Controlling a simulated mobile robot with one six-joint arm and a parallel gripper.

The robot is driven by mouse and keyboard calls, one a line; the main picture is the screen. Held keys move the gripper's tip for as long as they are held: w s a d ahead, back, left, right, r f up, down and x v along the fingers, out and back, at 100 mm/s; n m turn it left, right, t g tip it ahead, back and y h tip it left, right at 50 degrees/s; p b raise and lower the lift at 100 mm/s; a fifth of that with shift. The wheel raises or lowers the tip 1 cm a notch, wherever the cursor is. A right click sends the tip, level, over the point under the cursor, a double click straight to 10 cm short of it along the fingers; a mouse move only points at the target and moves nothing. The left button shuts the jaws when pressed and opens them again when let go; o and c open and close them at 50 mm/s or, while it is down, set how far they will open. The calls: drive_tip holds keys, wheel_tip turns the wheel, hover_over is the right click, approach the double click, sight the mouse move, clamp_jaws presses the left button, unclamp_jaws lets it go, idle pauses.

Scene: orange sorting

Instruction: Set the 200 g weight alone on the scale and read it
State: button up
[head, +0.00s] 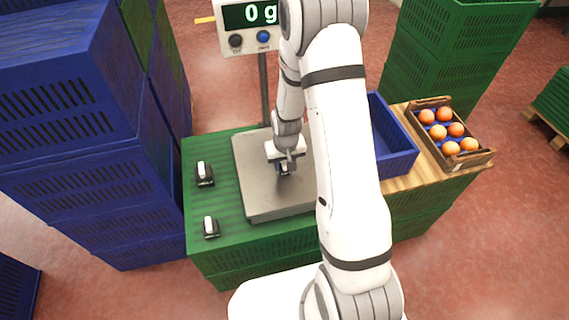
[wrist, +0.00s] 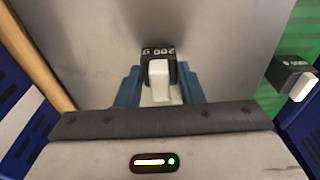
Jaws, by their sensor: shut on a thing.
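The 200 g weight (wrist: 159,54) is a small black block with a white handle. Its label reads 200 G, upside down in the wrist view. My gripper (wrist: 159,88) is shut on it, with a blue finger on either side of the handle. In the head view my gripper (head: 285,167) is over the grey plate of the scale (head: 262,201); the weight shows there only as a small dark shape. I cannot tell whether the weight touches the plate. The scale's display (head: 258,15) reads 0 g, its right edge partly covered by my arm.
Two other black-and-white weights, a larger one (head: 205,174) and a smaller one (head: 210,228), stand on the green crate (head: 222,249) left of the plate. A blue crate (head: 398,160) and a box of oranges (head: 478,158) are at right. Stacked blue crates (head: 90,190) rise at left.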

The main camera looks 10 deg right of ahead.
drive_tip(key=shift+f, duration=0.15)
drive_tip(key=shift+f, duration=0.15)
drive_tip(key=o, duration=1.1)
drive_tip(key=s+r+p, duration=0.1)
drive_tip(key=s+r, duration=0.3)
drive_tip(key=r, duration=0.7)
drive_tip(key=s+r, duration=0.4)
drive_tip(key=r, duration=0.7)
drive_tip(key=s+r, duration=0.7)
drive_tip(key=s, duration=0.5)
drive_tip(key=shift+s+r+t, duration=0.2)
drive_tip(key=shift+r+t, duration=0.05)
drive_tip(key=shift+t, duration=0.15)
